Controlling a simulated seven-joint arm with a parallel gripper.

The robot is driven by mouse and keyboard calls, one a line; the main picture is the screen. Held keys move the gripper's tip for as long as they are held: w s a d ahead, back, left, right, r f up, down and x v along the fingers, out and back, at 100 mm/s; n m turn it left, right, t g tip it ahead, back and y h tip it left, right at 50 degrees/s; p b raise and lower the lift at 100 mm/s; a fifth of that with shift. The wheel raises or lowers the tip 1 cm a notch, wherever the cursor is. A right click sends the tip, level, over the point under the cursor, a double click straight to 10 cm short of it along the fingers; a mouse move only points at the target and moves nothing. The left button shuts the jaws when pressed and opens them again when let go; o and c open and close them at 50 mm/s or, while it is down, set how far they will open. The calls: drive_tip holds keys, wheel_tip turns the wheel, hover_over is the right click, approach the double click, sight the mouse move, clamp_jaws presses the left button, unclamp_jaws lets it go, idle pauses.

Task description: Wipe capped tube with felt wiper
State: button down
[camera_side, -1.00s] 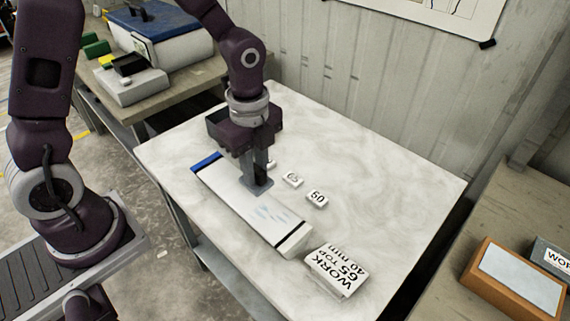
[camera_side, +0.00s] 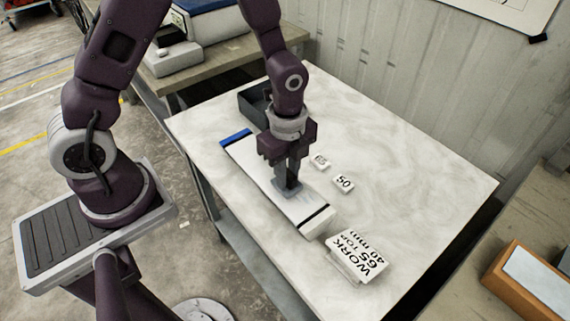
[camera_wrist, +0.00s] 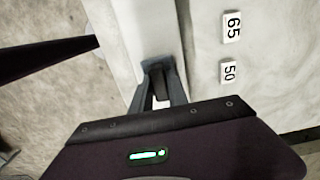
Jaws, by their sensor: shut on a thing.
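The capped tube (camera_side: 258,162) lies on the pale table as a long white piece, with a blue end (camera_side: 235,138) at the far left and a black band (camera_side: 317,216) near its other end. My gripper (camera_side: 291,178) points down over the tube and is shut on the dark handle of the felt wiper (camera_side: 285,190). The wiper's grey-blue pad sits on the tube's top, past the middle toward the black band. In the wrist view the wiper (camera_wrist: 181,72) is between my fingers, partly hidden by them. I see no blue marks on the bare top beside the pad.
Small blocks marked 65 (camera_side: 320,161) and 50 (camera_side: 343,183) stand right of the tube. A lettered sign block (camera_side: 355,255) is near the tube's banded end. A dark open tray (camera_side: 252,106) is behind the gripper. The table's right side is clear.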

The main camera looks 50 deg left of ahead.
drive_tip(key=shift+d+r, duration=0.15)
drive_tip(key=shift+d, duration=0.3)
drive_tip(key=shift+d+f, duration=0.25)
drive_tip(key=shift+d, duration=0.5)
drive_tip(key=shift+d+f, duration=0.25)
drive_tip(key=shift+d, duration=0.5)
drive_tip(key=shift+d+r, duration=0.1)
drive_tip(key=shift+d, duration=1.25)
drive_tip(key=shift+a, duration=3.8)
drive_tip(key=d, duration=0.5)
drive_tip(key=shift+d, duration=1.4)
drive_tip(key=shift+a, duration=3.6)
drive_tip(key=shift+a+r, duration=0.1)
drive_tip(key=shift+a, duration=0.2)
drive_tip(key=shift+d+r, duration=0.1)
drive_tip(key=shift+r, duration=3.75)
